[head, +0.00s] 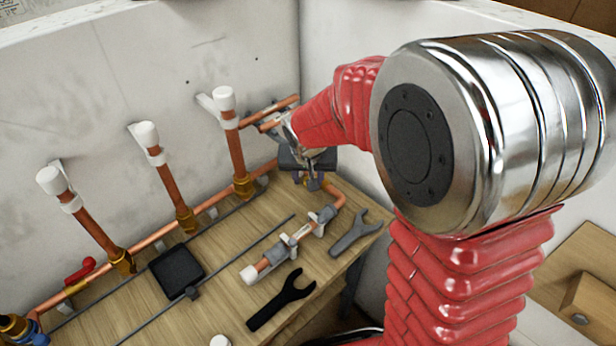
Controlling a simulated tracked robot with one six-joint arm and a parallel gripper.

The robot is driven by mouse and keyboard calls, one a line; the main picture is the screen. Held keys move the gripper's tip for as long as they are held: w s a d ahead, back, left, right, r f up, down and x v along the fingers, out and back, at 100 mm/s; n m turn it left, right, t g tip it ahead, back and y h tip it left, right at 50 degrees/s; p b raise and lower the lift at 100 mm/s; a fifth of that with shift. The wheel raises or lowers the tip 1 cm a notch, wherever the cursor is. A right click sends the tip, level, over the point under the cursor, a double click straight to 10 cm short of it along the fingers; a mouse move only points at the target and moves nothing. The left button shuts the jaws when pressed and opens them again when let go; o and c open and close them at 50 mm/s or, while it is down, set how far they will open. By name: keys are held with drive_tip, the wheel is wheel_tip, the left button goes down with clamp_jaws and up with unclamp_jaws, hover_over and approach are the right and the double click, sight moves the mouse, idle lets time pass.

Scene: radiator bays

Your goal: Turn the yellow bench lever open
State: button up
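I cannot make out a yellow lever on the bench. A small brass-coloured fitting with a purple part (313,182) shows just below my gripper (312,162), at the back corner of the wooden bench (225,258). A copper pipe bends from there to a grey-clamped pipe piece with a white end cap (250,275). My red arm reaches in from the right, and its gripper points down in front of a dark block (293,158). The fingers are small and partly hidden, so I cannot tell whether they are open or touch the fitting.
Several upright copper pipes with white caps (147,135) stand along the left wall. A red lever (80,270) is on the pipe at the far left. A black square pad (176,272), a black wrench (281,300) and a grey wrench (355,232) lie on the bench.

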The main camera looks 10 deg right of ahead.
clamp_jaws()
idle(0.3)
drive_tip(key=shift+s+d+n+y, duration=0.2)
drive_tip(key=shift+n+y, duration=0.1)
drive_tip(key=shift+n, duration=0.1)
drive_tip(key=shift+s+d+n+g+y, duration=0.35)
drive_tip(key=shift+d+n+y, duration=0.7)
drive_tip(key=shift+n, duration=1.6)
drive_tip(key=shift+s+d+n+g+y, duration=0.1)
drive_tip(key=shift+d+n+g+y, duration=0.45)
drive_tip(key=shift+d+n, duration=1.5)
drive_tip(key=shift+s+d+n+g+y, duration=0.2)
drive_tip(key=shift+d+n+g+y, duration=0.4)
drive_tip(key=shift+n, duration=2.6)
drive_tip(key=shift+d, duration=0.1)
